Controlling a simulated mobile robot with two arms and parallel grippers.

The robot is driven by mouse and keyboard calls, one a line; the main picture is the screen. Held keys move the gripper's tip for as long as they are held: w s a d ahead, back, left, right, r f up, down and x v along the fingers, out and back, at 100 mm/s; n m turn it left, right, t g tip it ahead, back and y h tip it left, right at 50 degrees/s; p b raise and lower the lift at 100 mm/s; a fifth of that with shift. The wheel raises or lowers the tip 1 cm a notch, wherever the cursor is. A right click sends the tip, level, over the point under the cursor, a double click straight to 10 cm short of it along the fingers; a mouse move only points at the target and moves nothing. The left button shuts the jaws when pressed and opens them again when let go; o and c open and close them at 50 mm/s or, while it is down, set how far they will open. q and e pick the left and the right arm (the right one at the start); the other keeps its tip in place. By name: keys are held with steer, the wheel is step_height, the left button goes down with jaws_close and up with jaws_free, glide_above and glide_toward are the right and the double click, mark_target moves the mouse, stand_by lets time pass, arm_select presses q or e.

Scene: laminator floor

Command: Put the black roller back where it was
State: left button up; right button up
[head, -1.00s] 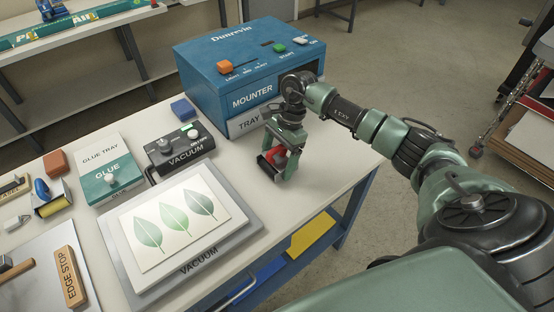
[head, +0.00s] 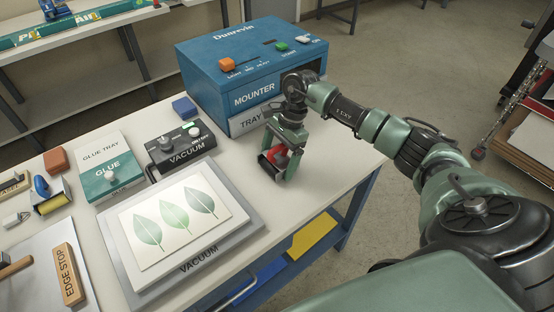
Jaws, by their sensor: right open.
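The black roller (head: 281,157), with a red part showing, is at the right end of the white worktable in front of the mounter. My right gripper (head: 281,170) points down around it with its fingers apart and open, close to the tabletop. The fingers hide much of the roller, and I cannot tell whether they touch it. My left gripper is out of view.
The blue mounter (head: 248,66) stands behind my right gripper. The tabletop right of the gripper is clear.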

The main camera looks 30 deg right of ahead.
steer(key=shift+s+f, duration=0.4)
steer(key=shift+f, duration=0.2)
steer(key=shift+d+r+p, duration=0.1)
steer(key=shift+r+p, duration=0.25)
steer(key=shift+p, duration=0.1)
steer(key=shift+r+p, duration=0.4)
steer(key=shift+p, duration=0.15)
steer(key=shift+w+d+r+b, duration=0.2)
steer(key=shift+d+r+b, duration=0.25)
steer(key=shift+b, duration=0.25)
steer(key=b+v, duration=0.2)
steer(key=v, duration=0.8)
steer(key=shift+w+a+r, duration=0.1)
steer(key=shift+a+r, duration=0.05)
steer(key=shift+r, duration=0.4)
